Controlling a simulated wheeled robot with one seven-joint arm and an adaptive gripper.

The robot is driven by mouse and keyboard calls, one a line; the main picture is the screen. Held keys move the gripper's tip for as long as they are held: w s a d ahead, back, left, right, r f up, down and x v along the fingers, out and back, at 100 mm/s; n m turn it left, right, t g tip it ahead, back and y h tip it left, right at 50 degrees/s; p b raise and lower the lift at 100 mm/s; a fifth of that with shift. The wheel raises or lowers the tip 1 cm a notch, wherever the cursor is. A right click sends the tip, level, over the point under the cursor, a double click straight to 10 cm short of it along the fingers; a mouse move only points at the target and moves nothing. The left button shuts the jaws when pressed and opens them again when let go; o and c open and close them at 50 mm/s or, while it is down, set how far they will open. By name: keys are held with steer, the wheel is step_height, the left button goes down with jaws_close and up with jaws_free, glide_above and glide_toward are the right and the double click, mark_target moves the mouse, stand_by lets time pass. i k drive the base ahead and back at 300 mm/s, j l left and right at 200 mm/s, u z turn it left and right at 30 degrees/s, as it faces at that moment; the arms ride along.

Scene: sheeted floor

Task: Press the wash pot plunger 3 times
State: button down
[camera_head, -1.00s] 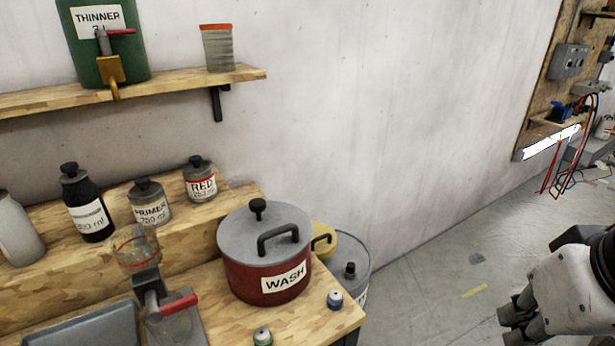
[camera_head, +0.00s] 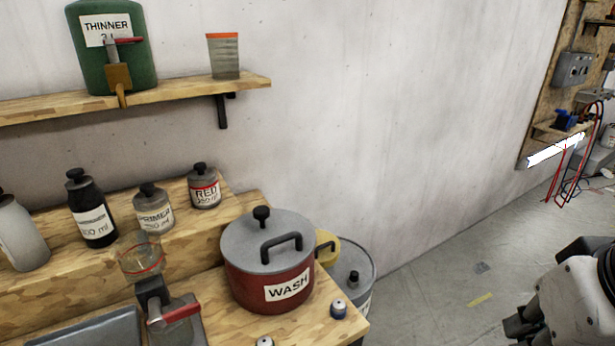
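The red wash pot (camera_head: 268,286) with a white WASH label stands on the wooden bench, its grey lid on. A black plunger knob (camera_head: 262,215) stands upright at the back of the lid. An arched black handle (camera_head: 281,246) sits in front of it on the lid. My gripper (camera_head: 517,332) is at the lower right edge, over the floor, far to the right of the pot and touching nothing there. Its fingers are small, dark and partly cut off, so their opening is unclear.
Labelled bottles and cans, including the RED can (camera_head: 204,189), stand on a step behind left. A clear cup (camera_head: 141,262) and red-handled device (camera_head: 170,309) are left of the pot. Small jars (camera_head: 338,309) sit in front. A grey drum (camera_head: 352,277) stands right. Floor between is clear.

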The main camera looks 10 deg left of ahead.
mark_target(261, 213)
steer(key=i+l+u, duration=0.1)
steer(key=i+u, duration=0.15)
steer(key=u, duration=0.15)
steer(key=i+l+u, duration=0.2)
steer(key=u, duration=0.2)
steer(key=i+l+u, duration=0.15)
steer(key=u, duration=0.3)
steer(key=l, duration=0.1)
